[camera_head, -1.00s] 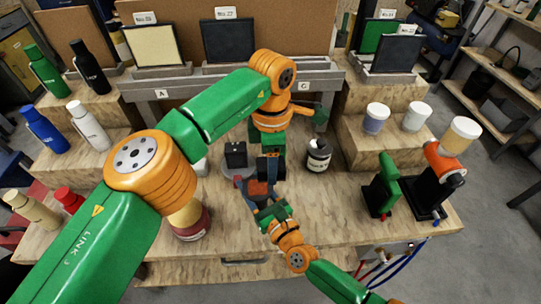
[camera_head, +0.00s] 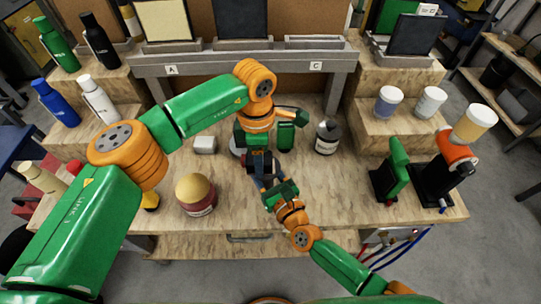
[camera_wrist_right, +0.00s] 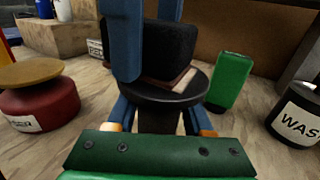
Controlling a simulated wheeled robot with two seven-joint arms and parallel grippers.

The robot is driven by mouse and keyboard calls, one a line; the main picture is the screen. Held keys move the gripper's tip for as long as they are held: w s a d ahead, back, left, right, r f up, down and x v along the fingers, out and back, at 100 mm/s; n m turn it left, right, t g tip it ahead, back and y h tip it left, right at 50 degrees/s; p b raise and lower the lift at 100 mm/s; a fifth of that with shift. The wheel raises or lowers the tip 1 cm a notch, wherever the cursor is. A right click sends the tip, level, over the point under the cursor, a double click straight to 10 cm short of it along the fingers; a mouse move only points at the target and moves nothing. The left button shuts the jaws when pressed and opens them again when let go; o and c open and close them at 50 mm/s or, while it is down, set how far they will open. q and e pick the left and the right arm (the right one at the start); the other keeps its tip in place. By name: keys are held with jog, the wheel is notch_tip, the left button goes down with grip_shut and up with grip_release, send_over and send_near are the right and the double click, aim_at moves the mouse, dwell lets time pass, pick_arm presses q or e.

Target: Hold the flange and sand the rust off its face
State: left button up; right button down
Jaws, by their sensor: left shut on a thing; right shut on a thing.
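In the right wrist view the flange (camera_wrist_right: 140,92) is a dark round disc, held roughly level by my right gripper (camera_wrist_right: 160,122), whose blue fingers are shut around its lower part. A black sanding block (camera_wrist_right: 172,52) with a thin brown and pale layer underneath rests on or just over the flange face. My left gripper (camera_wrist_right: 150,30) is shut on this block from above. In the head view my left gripper (camera_head: 260,163) and right gripper (camera_head: 270,184) meet over the bench. There the flange face is hidden, so any rust left on it cannot be seen.
A red pot with a gold top (camera_head: 195,193) stands left of the grippers. Black stands (camera_head: 434,185) are at right. The bench front (camera_head: 330,212) is clear.

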aim_at(279, 166)
pick_arm(q)
jog(key=shift+a, duration=0.85)
jog(key=shift+d, duration=3.15)
notch_tip(279, 166, up, 8)
jog(key=shift+f, duration=0.1)
